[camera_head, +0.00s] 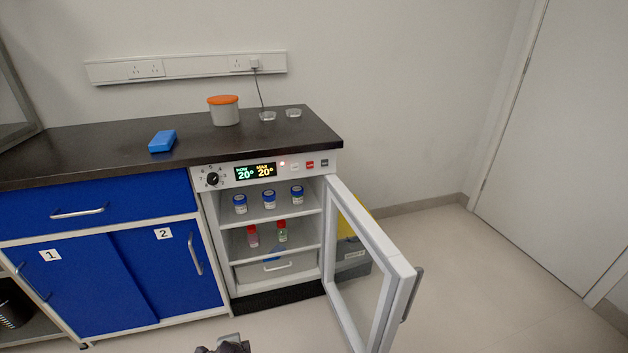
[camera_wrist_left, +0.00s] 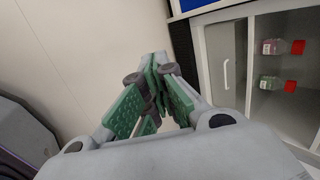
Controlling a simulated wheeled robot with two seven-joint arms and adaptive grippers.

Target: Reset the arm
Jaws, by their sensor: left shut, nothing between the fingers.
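My left gripper (camera_wrist_left: 157,85) fills the middle of the left wrist view, its green-padded fingers closed together with nothing between them. In the head view only a dark part of my arm or gripper (camera_head: 225,346) shows at the bottom edge. Ahead of it stands the small cabinet with its glass door (camera_head: 368,265) swung open to the right. The gripper is outside the cabinet, apart from the bottles inside. My right gripper is in neither view.
Blue-capped jars (camera_head: 269,199) stand on the cabinet's upper shelf. Two red-capped bottles (camera_head: 252,236) stand on the shelf below, above a drawer (camera_head: 278,267). The countertop (camera_head: 85,150) holds a blue box (camera_head: 162,141) and an orange-lidded container (camera_head: 224,112). Floor at right is clear.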

